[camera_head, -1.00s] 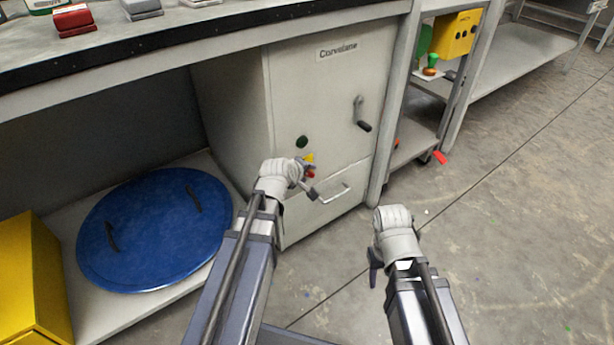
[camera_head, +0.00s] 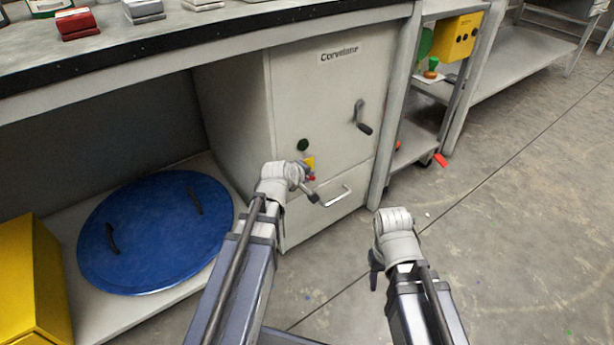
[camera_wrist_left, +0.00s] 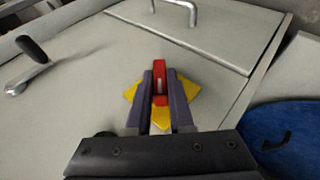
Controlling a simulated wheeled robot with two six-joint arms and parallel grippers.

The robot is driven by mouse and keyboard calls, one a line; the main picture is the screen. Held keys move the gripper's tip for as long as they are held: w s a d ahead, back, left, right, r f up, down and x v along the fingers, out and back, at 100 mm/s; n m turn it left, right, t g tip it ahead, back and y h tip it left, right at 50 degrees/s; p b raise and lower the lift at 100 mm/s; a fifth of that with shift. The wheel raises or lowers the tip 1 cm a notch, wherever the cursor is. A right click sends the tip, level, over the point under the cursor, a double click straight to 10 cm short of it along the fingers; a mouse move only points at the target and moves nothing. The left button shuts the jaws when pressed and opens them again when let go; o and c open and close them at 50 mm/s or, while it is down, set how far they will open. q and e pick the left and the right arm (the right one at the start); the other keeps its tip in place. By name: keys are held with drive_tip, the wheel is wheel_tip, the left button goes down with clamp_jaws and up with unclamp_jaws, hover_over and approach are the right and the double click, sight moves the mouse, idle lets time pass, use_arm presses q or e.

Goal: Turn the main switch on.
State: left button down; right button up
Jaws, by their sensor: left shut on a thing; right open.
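The main switch is a red handle on a yellow plate on the front of the grey cabinet (camera_head: 325,110). In the left wrist view the red handle (camera_wrist_left: 158,84) stands between the two fingers, with the yellow plate (camera_wrist_left: 132,92) behind it. My left gripper (camera_wrist_left: 160,88) is shut on the red handle; in the head view the left gripper (camera_head: 310,180) covers much of the switch. My right gripper (camera_head: 375,275) is open and empty, low in front of the cabinet over the floor.
A dark green round button (camera_head: 303,145) sits above the switch. A crank handle (camera_head: 361,118) and a drawer handle (camera_head: 337,197) stick out of the cabinet front. A blue round lid (camera_head: 155,230) and a yellow box (camera_head: 30,285) are at the left. The floor at the right is mostly clear.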

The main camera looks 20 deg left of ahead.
use_arm(q)
drive_tip(key=shift+w+d+r+m+g+y+p, duration=0.1)
drive_tip(key=shift+w+r+m+g+y+p, duration=0.15)
drive_tip(key=shift+g+p, duration=0.45)
drive_tip(key=shift+d+r+m+g+y+p, duration=0.15)
drive_tip(key=shift+g+y+p, duration=0.25)
drive_tip(key=shift+p, duration=0.5)
drive_tip(key=shift+w+g+y+p, duration=0.1)
drive_tip(key=shift+g+y+p, duration=0.25)
drive_tip(key=shift+g+p, duration=0.3)
drive_tip(key=shift+w+f+m+g+y+p, duration=0.15)
drive_tip(key=shift+m+g+y+p, duration=0.15)
drive_tip(key=shift+g+y+p, duration=0.35)
drive_tip(key=shift+d+g+y, duration=0.1)
drive_tip(key=shift+g+y, duration=0.65)
drive_tip(key=shift+g, duration=0.25)
drive_tip(key=c, duration=0.8)
unclamp_jaws()
